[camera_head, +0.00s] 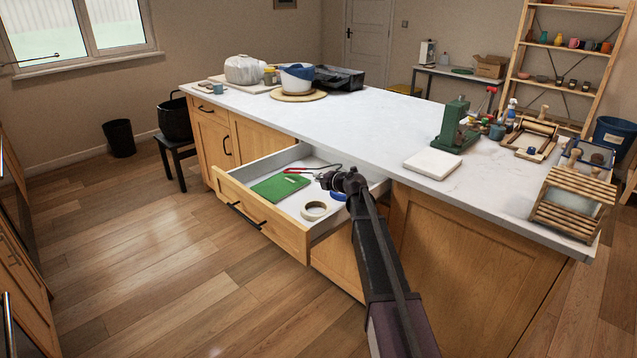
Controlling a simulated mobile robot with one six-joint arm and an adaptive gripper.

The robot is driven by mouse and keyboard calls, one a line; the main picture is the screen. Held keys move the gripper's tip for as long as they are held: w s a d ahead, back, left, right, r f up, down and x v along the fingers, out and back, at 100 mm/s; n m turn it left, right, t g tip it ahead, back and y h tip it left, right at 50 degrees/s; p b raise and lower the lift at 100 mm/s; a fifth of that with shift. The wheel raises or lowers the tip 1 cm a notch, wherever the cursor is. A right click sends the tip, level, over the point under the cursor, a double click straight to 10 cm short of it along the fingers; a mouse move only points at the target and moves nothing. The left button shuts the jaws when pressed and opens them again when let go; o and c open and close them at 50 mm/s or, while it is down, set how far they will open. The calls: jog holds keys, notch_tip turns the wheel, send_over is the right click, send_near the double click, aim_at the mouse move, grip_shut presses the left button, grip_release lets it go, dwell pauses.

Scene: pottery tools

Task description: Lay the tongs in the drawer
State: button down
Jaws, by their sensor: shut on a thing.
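The tongs (298,170), a thin narrow loop with a red left end and a darker right end, show over the back part of the open drawer (284,227). My gripper (326,181) is over the drawer at the tongs' right end and is shut on them. My gripper and wrist hide part of that end. I cannot tell whether the tongs touch the drawer floor or hang just above it.
In the drawer lie a green pad (279,188), a tape roll (314,210) and a blue item (338,196) partly behind my arm. The white countertop (375,118) overhangs the drawer's back. A white slab (432,163) and a green press (456,126) stand on it.

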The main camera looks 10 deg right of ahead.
jog(key=shift+f+b, duration=0.6)
dwell(0.3)
jog(key=c, duration=0.8)
grip_release()
jog(key=shift+r, duration=0.2)
jog(key=shift+r+p, duration=0.45)
jog(key=shift+p, duration=0.2)
jog(key=p+v, duration=0.3)
jog(key=v, duration=0.9)
jog(key=shift+p, duration=0.3)
jog(key=shift+f, duration=0.1)
